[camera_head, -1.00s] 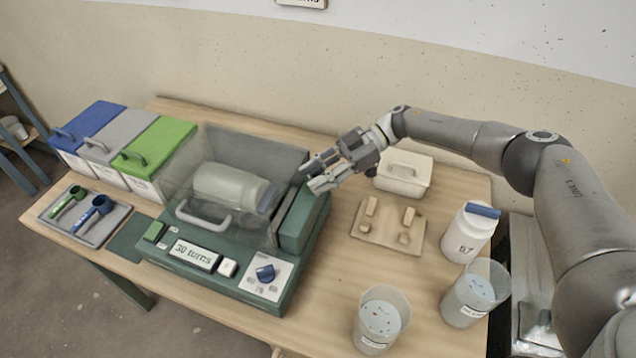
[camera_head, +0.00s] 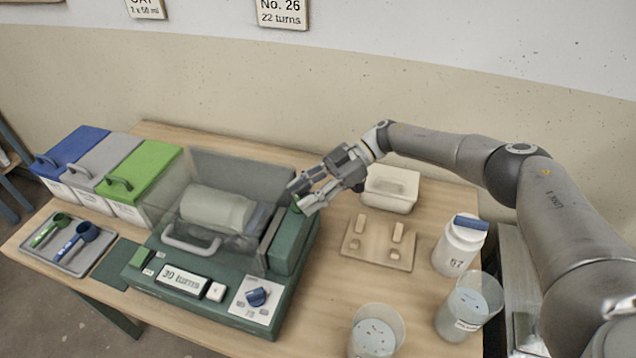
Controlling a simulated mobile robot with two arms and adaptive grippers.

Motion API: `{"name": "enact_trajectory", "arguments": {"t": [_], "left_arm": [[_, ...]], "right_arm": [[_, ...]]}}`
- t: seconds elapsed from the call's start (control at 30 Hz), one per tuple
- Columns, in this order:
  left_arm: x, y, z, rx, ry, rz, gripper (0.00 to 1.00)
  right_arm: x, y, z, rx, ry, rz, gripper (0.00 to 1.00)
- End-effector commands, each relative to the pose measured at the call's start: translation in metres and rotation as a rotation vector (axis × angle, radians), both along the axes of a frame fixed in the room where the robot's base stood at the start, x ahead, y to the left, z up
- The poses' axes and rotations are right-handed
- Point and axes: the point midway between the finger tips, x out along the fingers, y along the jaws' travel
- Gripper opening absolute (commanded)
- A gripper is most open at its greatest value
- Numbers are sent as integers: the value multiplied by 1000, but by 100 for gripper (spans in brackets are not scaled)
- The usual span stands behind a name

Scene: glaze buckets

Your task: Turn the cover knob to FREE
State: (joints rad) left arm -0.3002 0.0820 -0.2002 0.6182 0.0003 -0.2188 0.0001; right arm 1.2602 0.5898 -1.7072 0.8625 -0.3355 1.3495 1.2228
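The green machine (camera_head: 214,303) stands on the table with its clear cover (camera_head: 170,205) down over a pale jar (camera_head: 217,208) lying on its side. A blue knob (camera_head: 257,297) sits on a white plate (camera_head: 250,309) at the machine's front right; the small print by it is too small to read. A display (camera_head: 181,277) reads "30 turns". My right gripper (camera_head: 303,203) is over the machine's right rear end, near the green housing (camera_head: 292,238). Its fingers are apart with nothing seen between them. My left gripper is out of view.
Blue, grey and green lidded bins (camera_head: 145,175) and a scoop tray (camera_head: 65,244) stand left. A white lidded box (camera_head: 390,189), wooden stand (camera_head: 379,242), white jar (camera_head: 460,245) and clear buckets (camera_head: 468,306) stand right. A wall sign (camera_head: 282,13) reads "No. 26 22 turns".

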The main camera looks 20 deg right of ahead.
Motion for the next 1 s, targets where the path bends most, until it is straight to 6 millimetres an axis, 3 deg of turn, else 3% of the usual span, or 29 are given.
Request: {"name": "enact_trajectory", "arguments": {"t": [0.43, 0.7, 1.0], "left_arm": [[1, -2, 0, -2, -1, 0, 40], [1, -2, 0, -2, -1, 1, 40], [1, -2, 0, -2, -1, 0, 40]], "right_arm": [[18, -80, 35, 0, -2, -5, 39], [22, -99, 43, 0, -2, 0, 39], [22, -103, 45, 1, -2, 1, 39]]}}
